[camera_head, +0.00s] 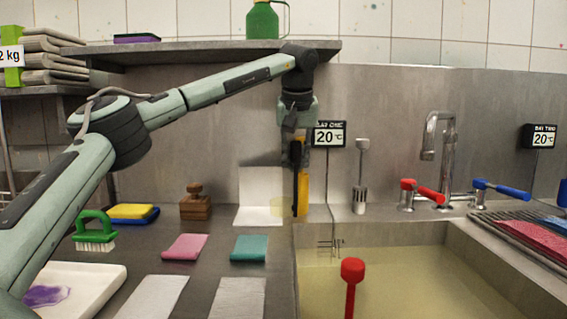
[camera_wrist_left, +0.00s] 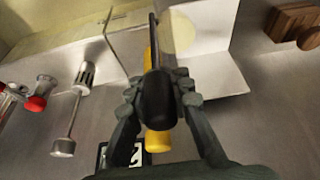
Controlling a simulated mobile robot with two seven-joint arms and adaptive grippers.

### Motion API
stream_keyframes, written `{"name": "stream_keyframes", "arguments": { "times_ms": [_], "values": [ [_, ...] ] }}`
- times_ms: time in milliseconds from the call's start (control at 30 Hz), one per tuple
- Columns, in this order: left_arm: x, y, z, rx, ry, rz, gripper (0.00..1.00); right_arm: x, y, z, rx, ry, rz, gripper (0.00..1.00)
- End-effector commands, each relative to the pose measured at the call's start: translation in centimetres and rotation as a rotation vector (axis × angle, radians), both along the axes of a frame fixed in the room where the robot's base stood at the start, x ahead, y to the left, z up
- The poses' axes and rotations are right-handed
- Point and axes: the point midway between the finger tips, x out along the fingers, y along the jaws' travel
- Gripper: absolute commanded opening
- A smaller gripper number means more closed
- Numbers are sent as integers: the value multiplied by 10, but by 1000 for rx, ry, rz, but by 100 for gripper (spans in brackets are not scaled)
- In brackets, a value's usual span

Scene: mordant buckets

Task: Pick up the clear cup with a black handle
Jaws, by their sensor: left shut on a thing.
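My left gripper (camera_head: 297,140) comes down from above near the sink's back left corner. It is shut on the upright black handle (camera_head: 296,185) of the clear cup (camera_head: 277,207). The cup is a faint, yellowish see-through shape at the handle's lower left, in front of a white panel. Whether it touches the surface below is hard to tell. In the left wrist view my left gripper's fingers (camera_wrist_left: 157,95) close on both sides of the black handle (camera_wrist_left: 154,98), and the cup (camera_wrist_left: 178,34) shows as a pale yellowish round beyond it. My right gripper is not in view.
A yellow upright thing (camera_head: 304,180) stands close behind the handle. The sink (camera_head: 430,280) with yellowish liquid lies to the right, with a red-handled tool (camera_head: 352,272). A metal tool (camera_head: 360,180) stands behind. Pink (camera_head: 185,247) and teal (camera_head: 249,248) cloths lie on the counter.

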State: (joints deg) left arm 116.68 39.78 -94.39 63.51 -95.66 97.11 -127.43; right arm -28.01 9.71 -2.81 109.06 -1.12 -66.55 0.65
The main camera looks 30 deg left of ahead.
Motion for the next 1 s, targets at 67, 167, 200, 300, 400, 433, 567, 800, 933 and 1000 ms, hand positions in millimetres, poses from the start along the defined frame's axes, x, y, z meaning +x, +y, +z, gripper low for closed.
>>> {"name": "stream_keyframes", "arguments": {
  "times_ms": [67, 167, 200, 300, 400, 433, 567, 800, 933, 1000],
  "values": [
    [0, -10, 0, 1, -1, -3, 0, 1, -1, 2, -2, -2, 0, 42],
    [1, -22, 0, 1, -1, -3, 0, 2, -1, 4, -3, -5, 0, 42],
    [1, -26, 0, 2, 0, -3, 0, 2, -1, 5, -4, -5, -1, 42],
    [1, -37, 0, 2, 0, -3, 0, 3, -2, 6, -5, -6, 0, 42],
    [2, -47, 0, 1, -1, -3, 0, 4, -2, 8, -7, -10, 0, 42],
    [2, -50, 0, 1, -1, -3, 0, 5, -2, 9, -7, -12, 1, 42],
    [2, -63, 1, 0, -1, -2, 0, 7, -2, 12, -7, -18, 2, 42],
    [3, -81, 1, 0, -1, -1, 0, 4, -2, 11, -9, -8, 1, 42],
    [3, -89, 1, 1, 0, -2, 0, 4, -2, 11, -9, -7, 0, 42],
    [4, -93, 1, 1, -1, -1, 0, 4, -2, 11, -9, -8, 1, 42]
  ]
}}
